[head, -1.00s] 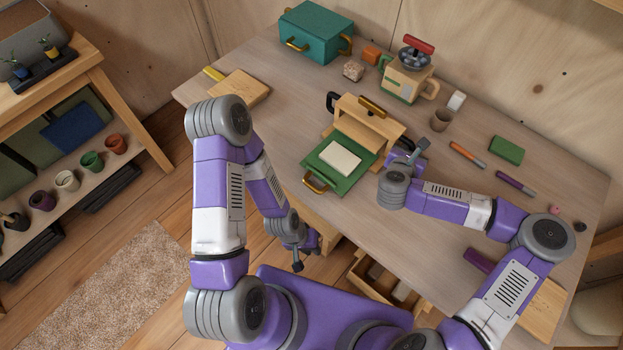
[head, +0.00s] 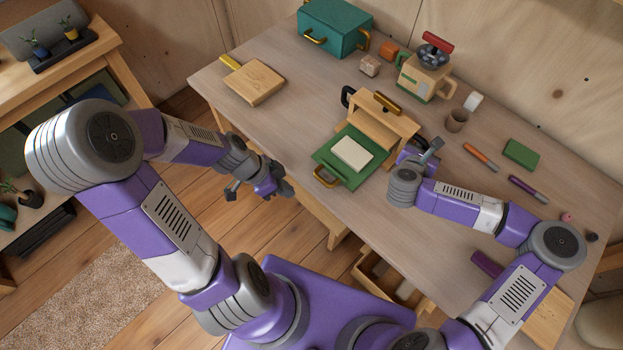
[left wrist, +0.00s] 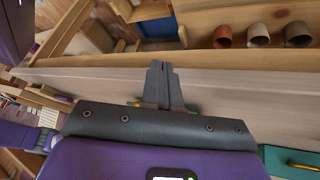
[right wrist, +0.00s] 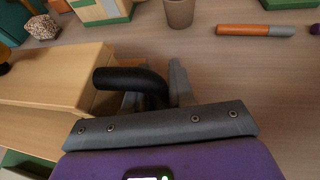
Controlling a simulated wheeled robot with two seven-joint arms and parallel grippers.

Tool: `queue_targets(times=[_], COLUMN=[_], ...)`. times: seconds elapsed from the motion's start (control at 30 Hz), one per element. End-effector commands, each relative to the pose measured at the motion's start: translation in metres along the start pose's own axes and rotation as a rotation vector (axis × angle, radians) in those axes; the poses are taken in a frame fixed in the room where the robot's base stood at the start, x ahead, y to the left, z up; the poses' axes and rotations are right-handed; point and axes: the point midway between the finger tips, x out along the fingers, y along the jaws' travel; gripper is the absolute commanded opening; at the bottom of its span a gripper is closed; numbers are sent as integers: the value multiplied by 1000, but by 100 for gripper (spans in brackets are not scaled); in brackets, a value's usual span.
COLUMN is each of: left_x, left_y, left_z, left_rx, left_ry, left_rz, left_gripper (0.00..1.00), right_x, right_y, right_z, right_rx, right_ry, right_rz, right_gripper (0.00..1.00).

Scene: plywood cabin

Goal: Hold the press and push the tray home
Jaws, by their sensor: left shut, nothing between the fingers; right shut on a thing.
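The wooden press (head: 384,124) stands on the table, with a brass handle on top and a black handle at each side. The green tray (head: 325,156) sticks out of its front, carrying a cream block (head: 352,154) and a brass pull (head: 326,177). My right gripper (head: 428,152) is shut on the press's right black handle (right wrist: 125,78), beside the wooden body in the right wrist view. My left gripper (head: 234,189) is shut and empty, off the table's front edge, left of the tray and apart from it. Its closed fingers show in the left wrist view (left wrist: 160,68).
A cutting board (head: 254,82) lies left on the table (head: 300,110). A teal box (head: 335,28), a beige jug-like device (head: 425,75) and a brown cup (head: 457,120) stand behind. Pens and a green block (head: 521,154) lie right. The table left of the tray is clear.

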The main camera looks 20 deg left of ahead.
Motion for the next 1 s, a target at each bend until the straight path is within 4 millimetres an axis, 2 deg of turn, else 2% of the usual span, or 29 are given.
queue_targets(times=[0.03,0.2,0.5,0.77,1.0], left_x=[-13,-50,-96,-109,-98], left_y=[-1,5,25,37,38], left_z=[-1,-10,-28,-38,-39], left_rx=[65,328,780,996,1026], left_ry=[7,29,35,31,34], left_rz=[-16,-35,-64,-65,-60], left_gripper=[0,0,0,0,0], right_x=[0,0,0,0,0], right_y=[0,0,0,0,0], right_z=[-1,-1,-1,-1,-1], right_rx=[-1,-1,-1,-1,-1], right_ry=[3,3,3,3,3], right_rz=[0,0,0,0,0], right_gripper=[0,0,0,0,0])
